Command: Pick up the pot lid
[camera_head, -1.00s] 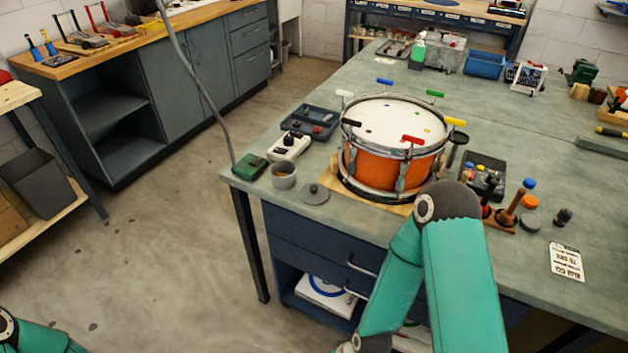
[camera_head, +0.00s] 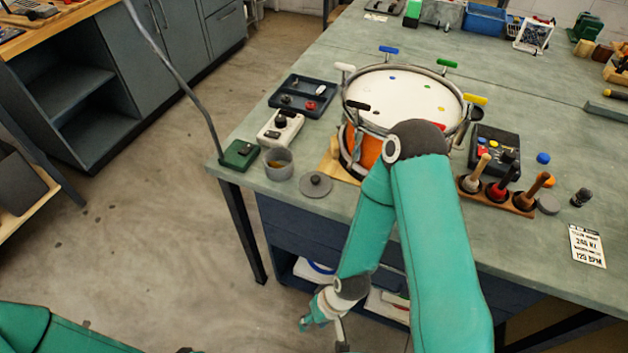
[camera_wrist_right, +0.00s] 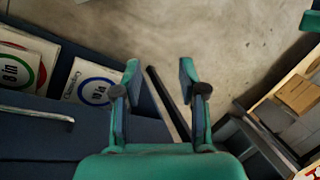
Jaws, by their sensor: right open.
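The pot lid (camera_head: 316,185) is a flat grey disc with a small knob, lying on the bench near its front left edge. The small grey pot (camera_head: 278,163) stands upright just to its upper left, with something yellowish inside. My right gripper (camera_head: 324,324) is below the bench top, in front of the bench and well apart from the lid. In the right wrist view its two fingers (camera_wrist_right: 158,75) are spread with nothing between them, and no lid shows there. Only a piece of my left arm shows at the lower left of the head view; its gripper is out of view.
An orange drum (camera_head: 405,98) on a wooden board stands right of the lid, partly behind my right arm. A green box (camera_head: 239,155), a white device (camera_head: 279,130) and a dark tray (camera_head: 303,95) lie nearby. The bench's drawers and open shelf are close to my right gripper.

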